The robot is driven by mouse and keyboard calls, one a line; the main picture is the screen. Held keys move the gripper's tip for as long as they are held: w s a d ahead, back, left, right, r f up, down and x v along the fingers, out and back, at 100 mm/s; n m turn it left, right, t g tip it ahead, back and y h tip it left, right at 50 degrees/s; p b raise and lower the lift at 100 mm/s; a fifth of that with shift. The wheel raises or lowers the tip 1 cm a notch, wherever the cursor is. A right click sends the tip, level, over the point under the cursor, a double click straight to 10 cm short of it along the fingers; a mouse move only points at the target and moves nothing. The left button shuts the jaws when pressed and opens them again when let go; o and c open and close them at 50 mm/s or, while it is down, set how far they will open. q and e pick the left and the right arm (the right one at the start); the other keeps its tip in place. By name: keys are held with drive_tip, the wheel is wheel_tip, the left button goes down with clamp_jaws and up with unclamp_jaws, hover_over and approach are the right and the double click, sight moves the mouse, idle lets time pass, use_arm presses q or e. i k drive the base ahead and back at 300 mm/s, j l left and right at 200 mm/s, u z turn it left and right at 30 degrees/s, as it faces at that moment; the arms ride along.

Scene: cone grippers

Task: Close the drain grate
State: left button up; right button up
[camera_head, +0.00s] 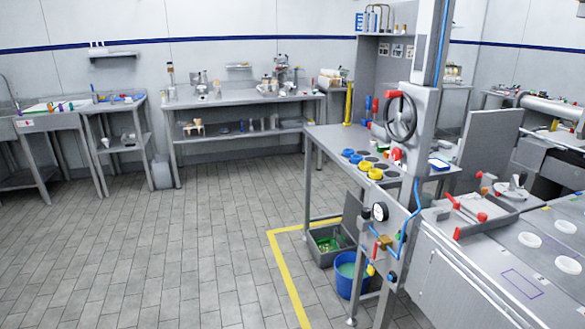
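A grey metal box (331,246) with something green in it sits at floor level under the middle table. A grey panel (352,210) stands tilted up at its back right edge. It looks like a raised lid or grate, and the box looks open, but both are small and I cannot tell for certain that this is the drain. Neither of my grippers is in view.
A blue bucket (349,275) stands right beside the box. The metal table (330,140) and its legs stand over this area, and a grey post with a handwheel (400,116) rises in front. A yellow floor line (284,272) runs left of the box. The tiled floor (170,250) at left is clear.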

sight(353, 207)
drive_tip(key=i+j+u, duration=0.15)
drive_tip(key=i+u, duration=0.15)
drive_tip(key=i, duration=0.65)
drive_tip(key=i+u, duration=0.3)
drive_tip(key=i, duration=0.6)
drive_tip(key=i+j+z, duration=0.1)
drive_tip(key=i, duration=2.05)
drive_tip(key=i+z, duration=0.15)
drive_tip(key=i, duration=0.9)
drive_tip(key=i+z, duration=0.15)
drive_tip(key=i, duration=0.95)
drive_tip(key=i+z, duration=0.85)
drive_tip(key=i+j+z, duration=0.25)
drive_tip(key=z, duration=0.15)
drive_tip(key=i+l+z, duration=0.25)
drive_tip(key=i+z, duration=0.65)
drive_tip(key=i, duration=0.2)
drive_tip(key=i+j+z, duration=0.1)
drive_tip(key=i+z, duration=0.3)
drive_tip(key=i, duration=0.15)
drive_tip(key=i+z, duration=0.1)
drive_tip(key=i, duration=0.5)
drive_tip(key=i+j+z, duration=0.15)
drive_tip(key=i, duration=0.5)
drive_tip(key=i+j+z, duration=0.1)
drive_tip(key=i, duration=0.5)
drive_tip(key=i+z, duration=0.1)
drive_tip(key=z, duration=3.6)
